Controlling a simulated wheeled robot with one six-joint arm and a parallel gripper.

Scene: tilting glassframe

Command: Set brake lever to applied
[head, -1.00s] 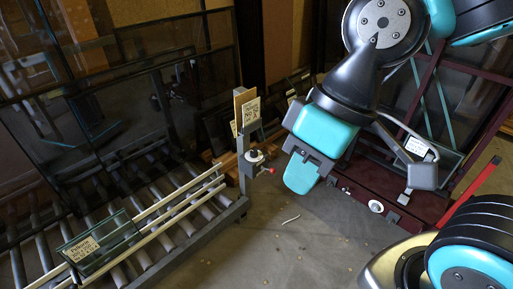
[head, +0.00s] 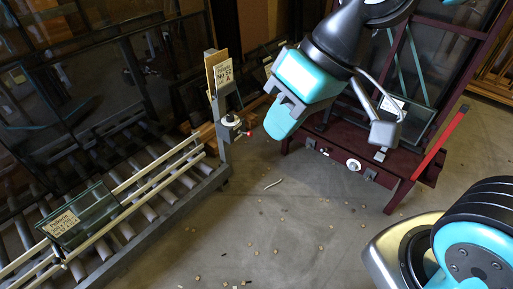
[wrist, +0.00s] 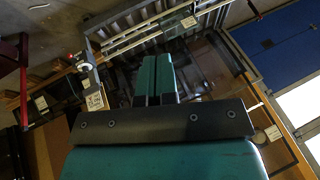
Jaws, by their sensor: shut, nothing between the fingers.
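My gripper (head: 283,115) has teal fingers pressed together and is empty, in the air in the middle of the head view. Its fingers also show side by side in the wrist view (wrist: 153,78). A long red lever (head: 440,142) stands tilted at the right end of the maroon frame (head: 400,172), apart from my gripper. No label shows which of the two is the brake lever.
The roller conveyor (head: 195,185) with white rails carries a small labelled glass pane (head: 82,215) at left. A post with a paper sign (head: 222,75) stands at its end. Open floor (head: 290,215) with scattered chips lies between conveyor and maroon frame.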

